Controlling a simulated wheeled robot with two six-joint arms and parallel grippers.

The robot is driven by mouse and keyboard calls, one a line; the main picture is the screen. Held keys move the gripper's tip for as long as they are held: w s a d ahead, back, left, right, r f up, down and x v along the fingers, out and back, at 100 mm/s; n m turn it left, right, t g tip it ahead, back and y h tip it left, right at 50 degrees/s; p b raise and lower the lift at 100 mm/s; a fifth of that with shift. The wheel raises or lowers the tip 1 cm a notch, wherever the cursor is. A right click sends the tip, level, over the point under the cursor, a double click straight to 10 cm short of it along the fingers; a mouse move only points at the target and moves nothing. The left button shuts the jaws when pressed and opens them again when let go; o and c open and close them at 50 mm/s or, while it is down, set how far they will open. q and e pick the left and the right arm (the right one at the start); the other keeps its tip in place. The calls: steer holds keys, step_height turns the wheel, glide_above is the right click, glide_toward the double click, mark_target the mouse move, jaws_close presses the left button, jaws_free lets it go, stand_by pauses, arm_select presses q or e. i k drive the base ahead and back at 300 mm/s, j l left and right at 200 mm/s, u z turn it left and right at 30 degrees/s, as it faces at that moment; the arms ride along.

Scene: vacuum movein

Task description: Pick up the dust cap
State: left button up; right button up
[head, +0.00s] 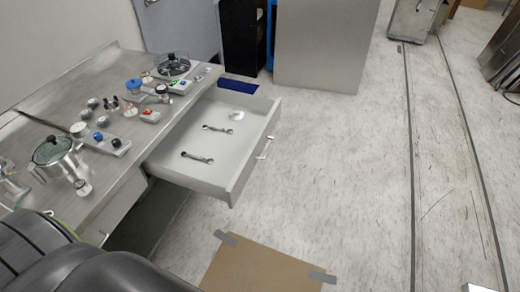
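I cannot tell for certain which thing is the dust cap. A small pale round disc (236,115) lies flat in the open drawer (208,174), near its far right corner. Several small round metal pieces also stand on the steel bench, among them a pale disc-shaped one (78,129) and a low silver one (86,114). Two thin dark handle-like pieces lie in the drawer, one in the middle (218,129) and one nearer (197,157). Neither of my grippers shows in the head view.
The steel bench (30,113) holds a glass-lidded metal vessel (62,160), blue-topped fittings and a round dark-framed gauge-like item (173,65). The drawer juts out from the bench over the floor. A taped brown sheet (262,268) lies on the floor.

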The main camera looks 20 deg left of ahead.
mark_target(132, 83)
steer(key=u, duration=2.1)
